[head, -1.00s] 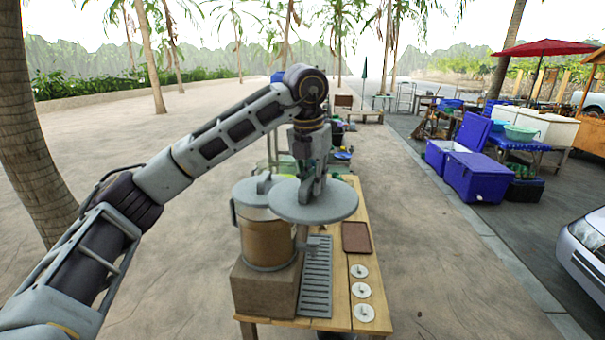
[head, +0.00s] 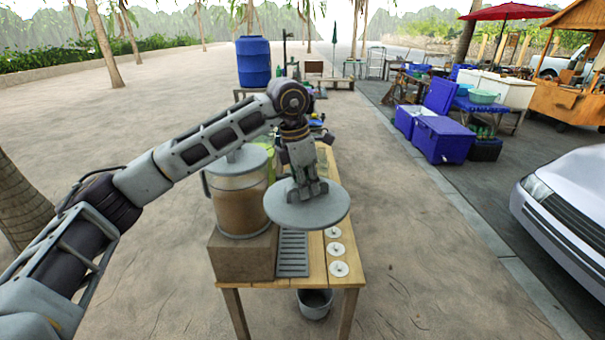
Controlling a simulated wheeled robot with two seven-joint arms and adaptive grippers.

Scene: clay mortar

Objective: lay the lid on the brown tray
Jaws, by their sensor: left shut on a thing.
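The lid (head: 300,212) is a round flat grey disc. My left gripper (head: 307,190) is shut on it from above and holds it roughly level over the wooden table. The brown tray does not show now; the lid blocks the view of the part of the table just behind the white discs. I cannot tell how high the lid hangs above the table. My right gripper is not in view.
A tan pot (head: 238,205) with a grey cover stands on a brown block (head: 243,257) left of the lid. A slotted grey grate (head: 293,255) and several white discs (head: 338,250) lie on the wooden table (head: 318,277). A bucket (head: 314,303) stands below.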

